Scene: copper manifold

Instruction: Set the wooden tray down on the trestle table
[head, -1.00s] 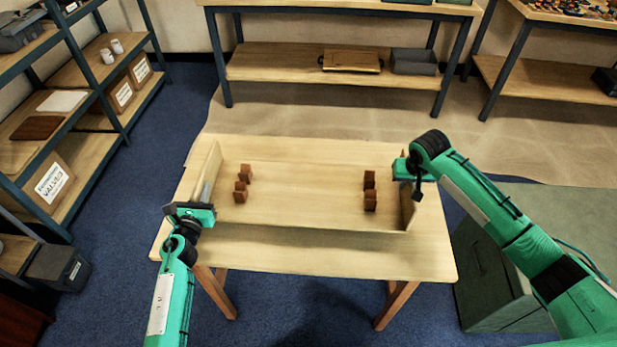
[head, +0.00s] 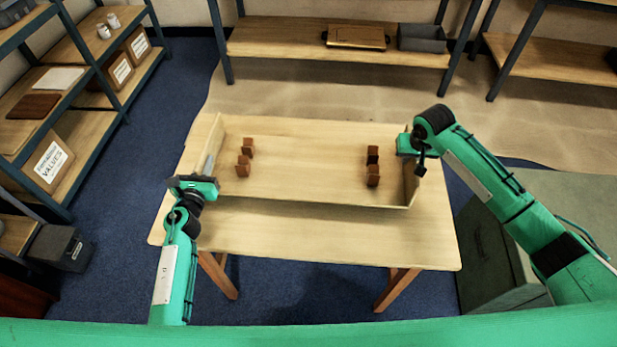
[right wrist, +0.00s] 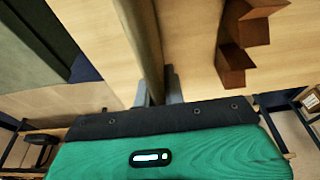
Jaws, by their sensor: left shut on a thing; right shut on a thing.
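The wooden tray (head: 305,172) is a long, pale, shallow tray with upright end walls, level over the trestle table (head: 330,236). A thin shadow lies along its front edge; I cannot tell whether its base touches the tabletop. My left gripper (head: 208,168) is shut on the tray's left end wall. My right gripper (head: 409,148) is shut on the right end wall. In the right wrist view the fingers (right wrist: 159,94) pinch that wall (right wrist: 142,40). Brown notched blocks stand in the tray in two pairs, left (head: 243,171) and right (head: 373,180).
A green cabinet (head: 490,260) stands close to the table's right side. Shelving with boxes (head: 48,163) is at the left. A bench with a grey bin (head: 423,38) is behind. The table's front strip is clear.

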